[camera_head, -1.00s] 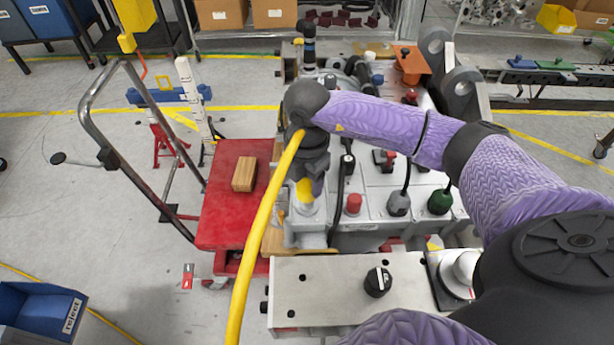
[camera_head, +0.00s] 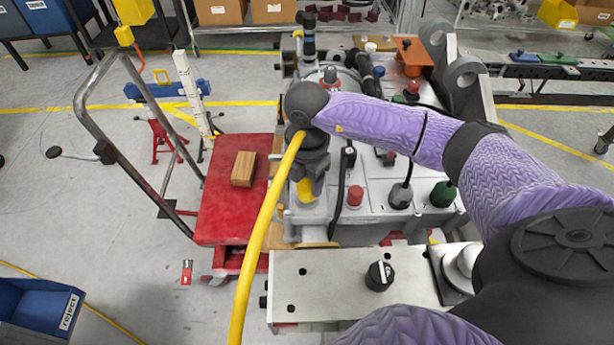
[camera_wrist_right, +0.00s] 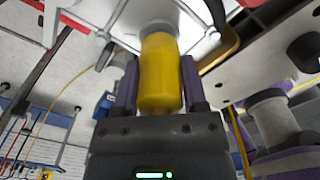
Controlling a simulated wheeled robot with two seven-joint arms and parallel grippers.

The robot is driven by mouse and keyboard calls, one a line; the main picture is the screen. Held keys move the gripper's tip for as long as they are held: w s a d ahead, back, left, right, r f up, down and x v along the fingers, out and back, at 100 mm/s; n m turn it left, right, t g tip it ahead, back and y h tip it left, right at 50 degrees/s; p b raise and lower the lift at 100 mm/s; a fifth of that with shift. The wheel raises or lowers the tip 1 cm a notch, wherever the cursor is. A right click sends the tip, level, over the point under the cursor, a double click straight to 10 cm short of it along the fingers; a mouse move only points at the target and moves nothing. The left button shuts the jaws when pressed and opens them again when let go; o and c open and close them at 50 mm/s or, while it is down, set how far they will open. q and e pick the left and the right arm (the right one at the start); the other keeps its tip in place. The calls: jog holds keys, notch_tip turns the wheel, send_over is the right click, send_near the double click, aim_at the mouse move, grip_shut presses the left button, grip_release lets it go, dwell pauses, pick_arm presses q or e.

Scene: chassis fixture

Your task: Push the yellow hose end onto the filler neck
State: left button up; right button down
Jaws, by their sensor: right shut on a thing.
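My right gripper (camera_head: 306,186) points down over the chassis block and is shut on the yellow hose end (camera_wrist_right: 160,75). In the wrist view the hose end sits between the two fingers (camera_wrist_right: 158,88). The hose end also shows below my wrist in the head view (camera_head: 305,190). A pale cylindrical filler neck (camera_wrist_right: 158,30) is in line with the hose end's tip, and the two look to meet. I cannot tell how far the hose end is on the neck. The yellow hose (camera_head: 262,220) hangs in front of my wrist. My left gripper is not in view.
A red cart (camera_head: 225,215) with a wooden block (camera_head: 243,168) stands left of the chassis. Red (camera_head: 354,195), grey (camera_head: 400,195) and green (camera_head: 443,194) caps stand to the right of the gripper. A metal plate with a black knob (camera_head: 380,275) lies nearer.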

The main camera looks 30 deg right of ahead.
jog(key=shift+f+b, duration=0.3)
jog(key=shift+f, duration=0.2)
jog(key=shift+c, duration=0.3)
grip_release()
jog(key=shift+r, duration=0.1)
notch_tip(320, 180, up, 6)
jog(key=p, duration=0.6)
jog(key=shift+r, duration=0.1)
jog(key=shift+f, duration=0.2)
